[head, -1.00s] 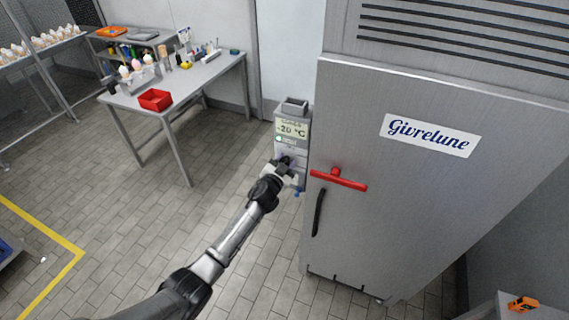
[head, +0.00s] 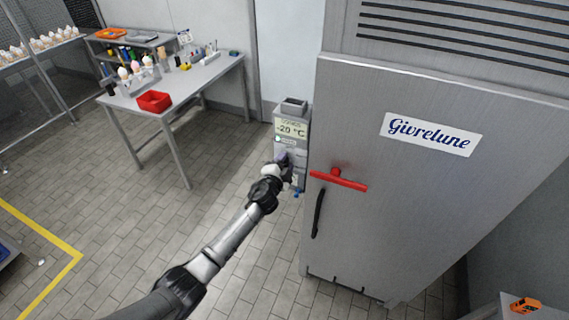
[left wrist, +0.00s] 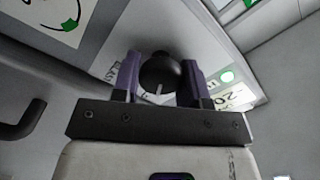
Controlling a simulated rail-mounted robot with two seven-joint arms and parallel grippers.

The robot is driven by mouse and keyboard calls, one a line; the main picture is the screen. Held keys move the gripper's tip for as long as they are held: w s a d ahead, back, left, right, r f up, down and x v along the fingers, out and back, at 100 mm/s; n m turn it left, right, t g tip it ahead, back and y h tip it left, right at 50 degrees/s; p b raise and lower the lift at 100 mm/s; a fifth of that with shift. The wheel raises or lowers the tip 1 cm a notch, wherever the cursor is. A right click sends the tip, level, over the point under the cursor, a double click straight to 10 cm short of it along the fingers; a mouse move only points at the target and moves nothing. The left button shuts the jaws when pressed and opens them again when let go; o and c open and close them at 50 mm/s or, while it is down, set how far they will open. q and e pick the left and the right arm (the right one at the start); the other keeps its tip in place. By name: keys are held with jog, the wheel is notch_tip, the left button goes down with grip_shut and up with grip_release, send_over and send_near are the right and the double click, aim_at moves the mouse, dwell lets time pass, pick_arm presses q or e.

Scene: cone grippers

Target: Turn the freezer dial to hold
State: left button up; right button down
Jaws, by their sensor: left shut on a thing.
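The freezer's control box (head: 292,112) is on the left side of the tall grey freezer (head: 400,220), with a display (head: 291,129) reading -20 °C. My left gripper (head: 284,160) is at the front of this box, below the display, and hides the dial in the head view. In the left wrist view, the round black dial (left wrist: 160,70) sits between the two purple fingers of my left gripper (left wrist: 155,78), which are shut on it. A pale pointer mark shows on the dial. Lettering beside it is partly hidden and too small to read surely. My right gripper is not in view.
A red T-shaped handle (head: 340,181) and a black door handle (head: 318,213) stick out from the freezer door close to my left arm. A steel table (head: 200,80) with a red bin (head: 155,101) stands at the back left. The tiled floor between is clear.

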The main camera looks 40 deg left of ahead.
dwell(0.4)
pick_arm(q)
jog(key=o, duration=0.9)
jog(key=shift+s, duration=0.1)
jog(key=shift+s+d, duration=0.1)
jog(key=shift+s, duration=0.1)
jog(key=v, duration=1.3)
jog(key=shift+d, duration=0.1)
